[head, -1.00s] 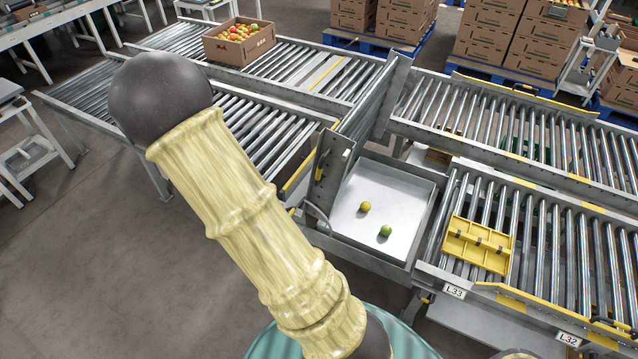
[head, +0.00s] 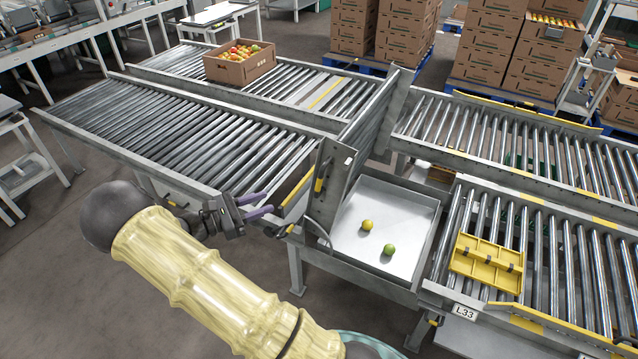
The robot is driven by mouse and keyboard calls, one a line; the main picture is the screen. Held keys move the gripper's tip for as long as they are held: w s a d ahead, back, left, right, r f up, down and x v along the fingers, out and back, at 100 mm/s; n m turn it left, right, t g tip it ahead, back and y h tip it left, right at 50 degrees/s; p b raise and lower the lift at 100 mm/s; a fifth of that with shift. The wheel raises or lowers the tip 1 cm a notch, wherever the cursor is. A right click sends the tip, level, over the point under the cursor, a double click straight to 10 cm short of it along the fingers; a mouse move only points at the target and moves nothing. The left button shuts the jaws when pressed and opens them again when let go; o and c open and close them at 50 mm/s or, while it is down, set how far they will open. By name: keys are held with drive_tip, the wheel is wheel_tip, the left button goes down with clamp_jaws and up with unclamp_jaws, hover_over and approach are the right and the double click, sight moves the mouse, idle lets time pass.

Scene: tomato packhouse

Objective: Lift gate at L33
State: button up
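The gate (head: 357,150), a grey roller section, stands steeply upright in the gap between the left and right conveyors. A yellow handle (head: 321,178) is on its near end. The L33 label (head: 465,313) is on the front right conveyor's near rail. My gripper (head: 269,203) has purple fingers that look apart with nothing between them. It is left of the gate, by the near right end of the front left conveyor, and apart from the handle. My arm covers part of the floor in front.
A metal tray (head: 352,258) below the gap holds a yellow tomato (head: 367,225) and a green one (head: 389,249). A yellow rack (head: 487,262) lies on the right rollers. A tomato carton (head: 238,76) sits on the back left conveyor. Floor at left is clear.

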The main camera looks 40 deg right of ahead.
sight(320, 183)
drive_tip(key=p+x, duration=0.1)
drive_tip(key=x, duration=1.6)
drive_tip(key=shift+c, duration=0.4)
clamp_jaws()
